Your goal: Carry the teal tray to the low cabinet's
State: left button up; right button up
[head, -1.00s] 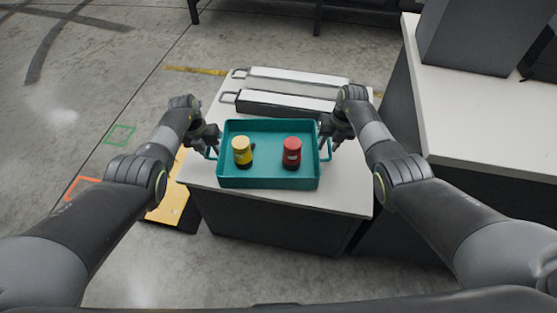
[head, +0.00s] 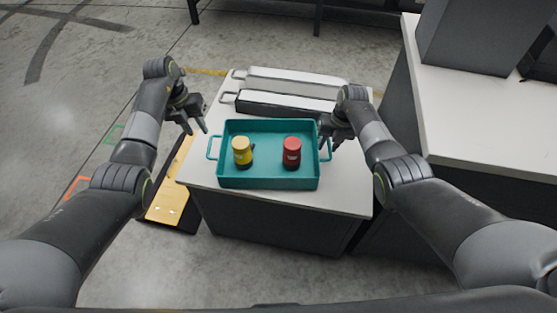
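The teal tray (head: 268,183) rests on the white top of the low cabinet (head: 350,190), with a loop handle at each end. A yellow jar (head: 242,151) and a red jar (head: 292,152) stand upright inside it. My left gripper (head: 196,131) is open and empty, up and left of the tray's left handle (head: 212,147), apart from it. My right gripper (head: 334,141) is at the tray's right handle (head: 328,151); its fingers overlap the handle in view, and I cannot tell whether they are closed on it.
Two long cases (head: 285,103) with handles lie behind the tray on the cabinet top. A taller white-topped counter (head: 470,120) with a dark grey box (head: 475,35) stands at right. A yellow board (head: 170,195) lies low at left. Floor at left is open.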

jog(key=shift+d+r, duration=0.1)
jog(key=shift+r, duration=0.35)
notch_tip(320, 180, up, 6)
jog(key=d, duration=0.1)
jog(key=shift+d+r, duration=0.15)
jog(key=shift+r, duration=0.05)
jog(key=shift+s, duration=0.1)
